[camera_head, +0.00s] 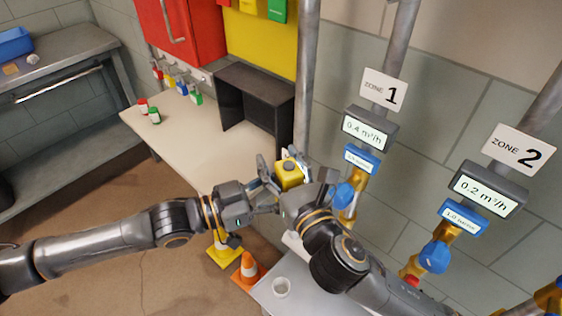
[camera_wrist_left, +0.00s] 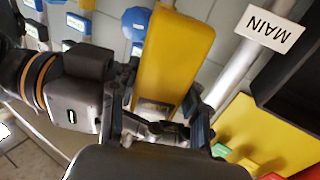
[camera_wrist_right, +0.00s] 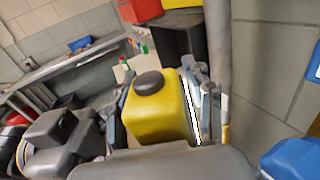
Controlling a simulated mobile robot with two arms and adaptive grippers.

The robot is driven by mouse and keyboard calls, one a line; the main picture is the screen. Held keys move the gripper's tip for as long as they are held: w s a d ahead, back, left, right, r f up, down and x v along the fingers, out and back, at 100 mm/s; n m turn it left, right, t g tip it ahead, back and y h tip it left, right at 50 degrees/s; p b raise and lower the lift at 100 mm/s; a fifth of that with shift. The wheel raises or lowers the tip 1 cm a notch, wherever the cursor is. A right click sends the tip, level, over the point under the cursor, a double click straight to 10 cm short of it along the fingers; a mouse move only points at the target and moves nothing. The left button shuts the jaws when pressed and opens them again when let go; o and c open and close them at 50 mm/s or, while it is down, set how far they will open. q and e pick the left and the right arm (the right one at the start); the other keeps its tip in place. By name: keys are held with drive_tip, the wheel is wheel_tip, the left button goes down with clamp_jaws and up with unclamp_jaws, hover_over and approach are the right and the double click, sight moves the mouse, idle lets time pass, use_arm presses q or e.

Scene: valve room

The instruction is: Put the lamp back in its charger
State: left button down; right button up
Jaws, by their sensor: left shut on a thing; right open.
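The yellow lamp (camera_head: 290,175), a block with a dark round knob on top, is held in the air at the middle of the head view. My left gripper (camera_head: 270,188) is shut on it from the left. The lamp also shows between the left fingers in the left wrist view (camera_wrist_left: 168,65). My right gripper (camera_head: 308,180) is open, with its fingers on either side of the lamp in the right wrist view (camera_wrist_right: 155,112). I cannot tell if they touch it. I cannot make out the charger for certain.
A pale bench (camera_head: 185,138) with a dark open-fronted box (camera_head: 257,95) and small red and green items stands behind. Zone pipes with blue valves (camera_head: 436,256) are on the right.

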clamp_jaws()
idle(0.6)
use_arm(q)
drive_tip(key=c, duration=0.6)
unclamp_jaws()
drive_tip(key=shift+s+d, duration=0.1)
drive_tip(key=shift+s, duration=0.1)
use_arm(e)
drive_tip(key=shift+w+d, duration=0.1)
drive_tip(key=shift+w, duration=0.05)
